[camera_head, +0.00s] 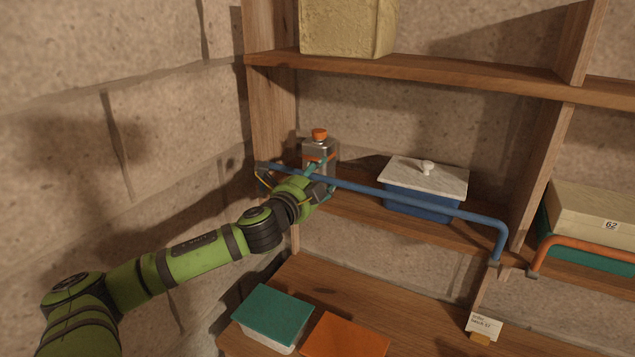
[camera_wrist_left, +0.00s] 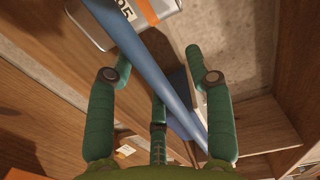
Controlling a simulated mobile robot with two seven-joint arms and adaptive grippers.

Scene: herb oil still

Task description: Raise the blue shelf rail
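The blue shelf rail (camera_head: 420,200) runs across the front of the middle shelf, above its front edge. Its right end bends down to a bracket at the upright; its left end is near the left post. My left gripper (camera_head: 325,180) is at the left part of the rail, in front of a grey tin. In the left wrist view, the rail (camera_wrist_left: 160,72) passes diagonally between the spread fingers of my left gripper (camera_wrist_left: 157,65). The fingers are apart; whether any touches the rail is unclear. My right gripper is out of view.
Behind the rail stand the grey tin (camera_head: 312,150) with an orange cap and a blue box (camera_head: 415,203) with a pale lid. An orange rail (camera_head: 580,241) fronts the right bay. Green (camera_head: 272,315) and orange (camera_head: 345,338) lidded boxes sit below. A stone wall is close on the left.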

